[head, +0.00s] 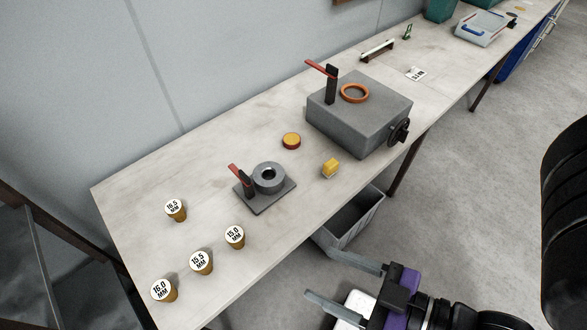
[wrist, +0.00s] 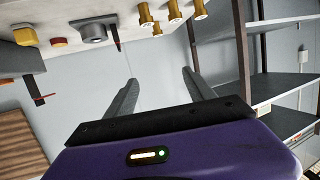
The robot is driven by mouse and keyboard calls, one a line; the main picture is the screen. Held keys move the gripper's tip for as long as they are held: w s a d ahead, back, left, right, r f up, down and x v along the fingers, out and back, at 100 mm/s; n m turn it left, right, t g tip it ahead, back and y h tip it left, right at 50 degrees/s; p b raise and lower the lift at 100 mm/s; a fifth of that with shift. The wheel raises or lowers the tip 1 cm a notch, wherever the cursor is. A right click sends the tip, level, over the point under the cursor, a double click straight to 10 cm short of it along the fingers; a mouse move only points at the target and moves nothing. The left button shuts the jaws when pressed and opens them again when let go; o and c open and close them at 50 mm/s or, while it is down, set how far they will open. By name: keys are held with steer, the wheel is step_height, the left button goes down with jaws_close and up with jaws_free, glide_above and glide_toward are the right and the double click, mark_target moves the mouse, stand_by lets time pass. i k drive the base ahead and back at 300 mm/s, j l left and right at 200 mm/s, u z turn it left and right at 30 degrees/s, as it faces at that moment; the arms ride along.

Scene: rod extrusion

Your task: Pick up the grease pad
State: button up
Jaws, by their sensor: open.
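A small yellow block (head: 331,168) sits near the table's front edge, beside the large grey machine; in the wrist view it is at the upper left (wrist: 26,35). A low round red tin with a yellow top (head: 291,141) sits behind it; it also shows in the wrist view (wrist: 59,42). I cannot tell for certain which is the grease pad; both are fully visible. My gripper (head: 318,274) is open and empty, out in front of the table edge and apart from both. Its spread fingers show in the wrist view (wrist: 159,76).
The grey machine (head: 360,115) with a red lever and orange ring stands right of the block. A smaller die stand (head: 265,188) with a red lever is to the left. Several labelled brass plugs (head: 202,262) stand at the left. A grey bin (head: 350,225) is below the edge.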

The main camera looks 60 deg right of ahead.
mark_target(330, 168)
steer(key=i+j+z, duration=0.15)
steer(key=j+z, duration=0.2)
steer(key=j, duration=0.45)
steer(key=j+z, duration=0.4)
steer(key=j, duration=0.45)
